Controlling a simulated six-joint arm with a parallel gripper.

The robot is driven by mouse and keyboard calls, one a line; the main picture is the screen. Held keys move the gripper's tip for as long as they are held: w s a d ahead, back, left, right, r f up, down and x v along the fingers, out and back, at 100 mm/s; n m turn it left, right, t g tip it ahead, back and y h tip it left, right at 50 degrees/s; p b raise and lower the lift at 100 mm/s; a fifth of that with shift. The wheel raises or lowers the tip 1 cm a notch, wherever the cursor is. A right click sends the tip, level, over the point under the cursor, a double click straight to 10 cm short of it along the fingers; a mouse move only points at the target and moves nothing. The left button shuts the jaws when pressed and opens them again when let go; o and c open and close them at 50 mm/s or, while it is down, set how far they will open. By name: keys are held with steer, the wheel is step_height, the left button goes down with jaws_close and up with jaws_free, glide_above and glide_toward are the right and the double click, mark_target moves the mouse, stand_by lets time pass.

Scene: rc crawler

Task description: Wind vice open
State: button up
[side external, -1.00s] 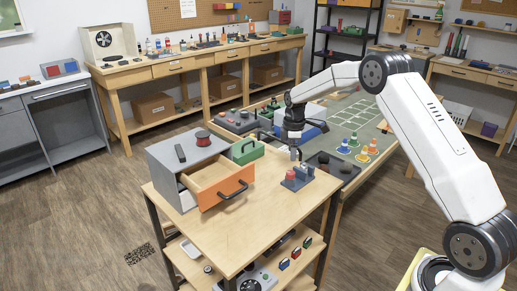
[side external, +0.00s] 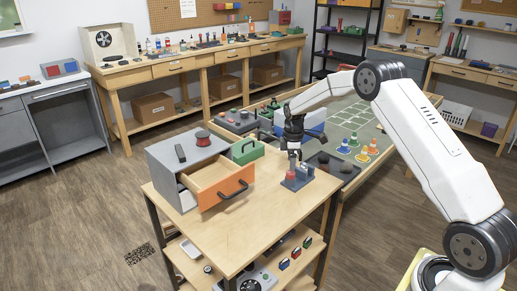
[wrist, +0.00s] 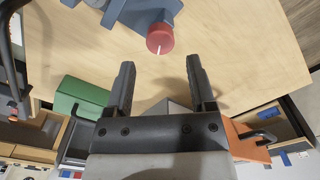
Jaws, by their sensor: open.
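The vice (side external: 296,184) is a small blue-grey block with red parts on the wooden table top, right of the drawer box. In the wrist view the vice (wrist: 128,12) is at the top, partly cut off by the picture edge. Its round red knob (wrist: 160,40) with a white line faces me. My gripper (wrist: 160,65) is open and empty, its two dark fingers pointing toward the knob, which lies just beyond the tips and roughly between their lines. In the side view my gripper (side external: 293,153) is just above and behind the vice, apart from it as far as I can tell.
A grey drawer box (side external: 168,172) with an open orange-fronted drawer (side external: 226,193) stands left of the vice. A green toolbox (side external: 248,151) is behind it. A dark tray (side external: 333,168) and small cones (side external: 364,156) lie right. The front table top is clear.

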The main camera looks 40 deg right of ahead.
mark_target(290, 174)
steer(key=shift+f, duration=0.25)
steer(key=shift+f, duration=1.85)
steer(key=shift+c, duration=0.2)
jaws_close()
steer(key=shift+n, duration=0.3)
steer(key=shift+n, duration=1.5)
